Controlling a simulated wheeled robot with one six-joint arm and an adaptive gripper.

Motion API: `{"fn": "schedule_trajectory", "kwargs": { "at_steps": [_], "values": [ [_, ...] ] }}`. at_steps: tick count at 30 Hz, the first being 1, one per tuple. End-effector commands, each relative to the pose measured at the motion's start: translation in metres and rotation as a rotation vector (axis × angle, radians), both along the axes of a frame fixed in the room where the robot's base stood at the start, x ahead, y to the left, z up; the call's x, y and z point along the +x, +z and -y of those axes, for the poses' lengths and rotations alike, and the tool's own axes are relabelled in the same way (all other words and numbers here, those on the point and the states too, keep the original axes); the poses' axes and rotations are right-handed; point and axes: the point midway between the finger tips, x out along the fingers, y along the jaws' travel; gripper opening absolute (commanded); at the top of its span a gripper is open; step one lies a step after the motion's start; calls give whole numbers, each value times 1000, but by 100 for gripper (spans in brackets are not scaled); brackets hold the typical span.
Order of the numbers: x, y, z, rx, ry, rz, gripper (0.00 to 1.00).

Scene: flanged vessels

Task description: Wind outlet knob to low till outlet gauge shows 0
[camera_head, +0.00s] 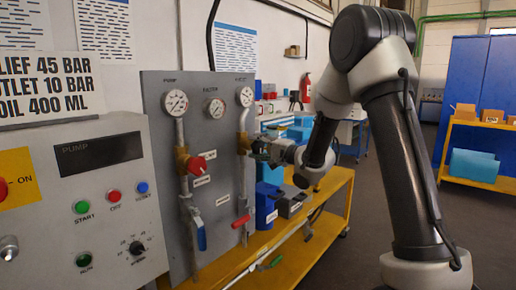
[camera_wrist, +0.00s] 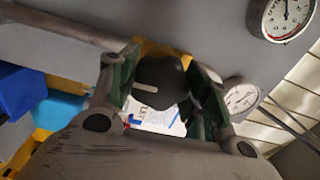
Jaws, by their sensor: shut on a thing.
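The panel carries an outlet gauge (camera_head: 246,97) at its upper right, too small to read in the head view. Below it on the right pipe, my gripper (camera_head: 257,150) covers the outlet knob. In the wrist view, the knob (camera_wrist: 160,82) is dark with a pale mark, and my gripper (camera_wrist: 158,92) has its green-padded fingers on both sides of it. A white-faced gauge (camera_wrist: 288,16) shows at the upper right, and a smaller gauge (camera_wrist: 241,98) sits partly behind a finger. I cannot tell which is the outlet gauge.
Blue bins (camera_head: 266,205) stand close below my gripper on a yellow bench (camera_head: 333,195). Floor is open at right.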

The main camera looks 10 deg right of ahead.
Motion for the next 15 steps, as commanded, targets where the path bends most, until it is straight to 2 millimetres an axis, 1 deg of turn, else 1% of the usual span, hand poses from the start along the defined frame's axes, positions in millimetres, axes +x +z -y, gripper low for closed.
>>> {"fn": "schedule_trajectory", "kwargs": {
  "at_steps": [15],
  "values": [
    [0,-2,0,-397,1,284,24]
  ]
}}
